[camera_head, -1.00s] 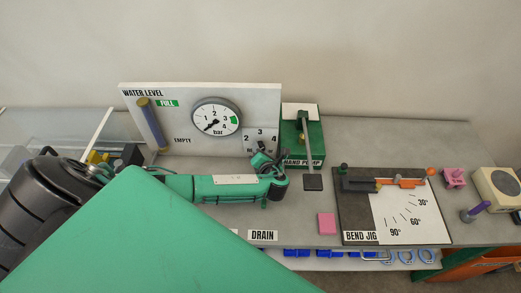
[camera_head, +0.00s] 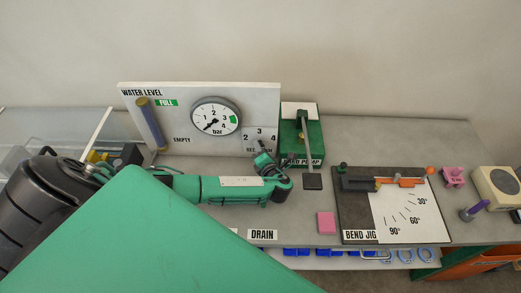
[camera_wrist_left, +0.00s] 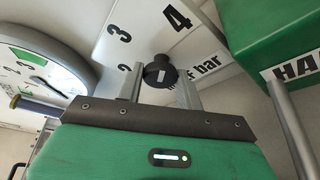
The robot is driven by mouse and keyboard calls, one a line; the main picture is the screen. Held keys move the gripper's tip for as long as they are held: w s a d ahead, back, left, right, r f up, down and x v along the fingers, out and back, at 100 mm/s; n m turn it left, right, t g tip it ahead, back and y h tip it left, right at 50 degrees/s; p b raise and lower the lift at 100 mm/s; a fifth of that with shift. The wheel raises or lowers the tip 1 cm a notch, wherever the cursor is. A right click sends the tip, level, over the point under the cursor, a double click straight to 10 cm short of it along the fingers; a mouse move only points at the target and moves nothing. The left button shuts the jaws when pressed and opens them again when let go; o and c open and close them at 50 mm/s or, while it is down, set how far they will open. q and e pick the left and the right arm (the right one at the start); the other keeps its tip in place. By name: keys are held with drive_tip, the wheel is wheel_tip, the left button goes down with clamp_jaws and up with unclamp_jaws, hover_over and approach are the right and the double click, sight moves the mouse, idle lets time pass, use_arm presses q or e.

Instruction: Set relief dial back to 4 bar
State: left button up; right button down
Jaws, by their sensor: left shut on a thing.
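The relief dial (camera_wrist_left: 158,68) is a small dark knob with a white mark, on a white panel numbered 2, 3 and 4. My left gripper (camera_wrist_left: 160,82) is shut on the dial, one finger on each side, in the left wrist view. I cannot tell for certain which number the dial points to. In the head view my left gripper (camera_head: 261,152) reaches the panel's lower right corner and mostly hides the dial. The numbered plate (camera_head: 260,132) shows above it. My right gripper is not in view.
A round bar gauge (camera_head: 216,117) sits left of the dial, its needle pointing lower left. The green hand pump (camera_head: 313,126) stands close on the right, its lever (camera_head: 307,150) slanting down. A pink block (camera_head: 326,223) and the bend jig (camera_head: 360,217) lie further right.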

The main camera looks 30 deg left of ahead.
use_arm(q)
drive_tip(key=o, duration=1)
drive_tip(key=shift+r, duration=0.1)
wheel_tip(320, 180, up, 19)
drive_tip(key=b, duration=0.4)
drive_tip(key=shift+w+b, duration=0.1)
drive_tip(key=shift+b, duration=0.25)
drive_tip(key=shift+r, duration=0.35)
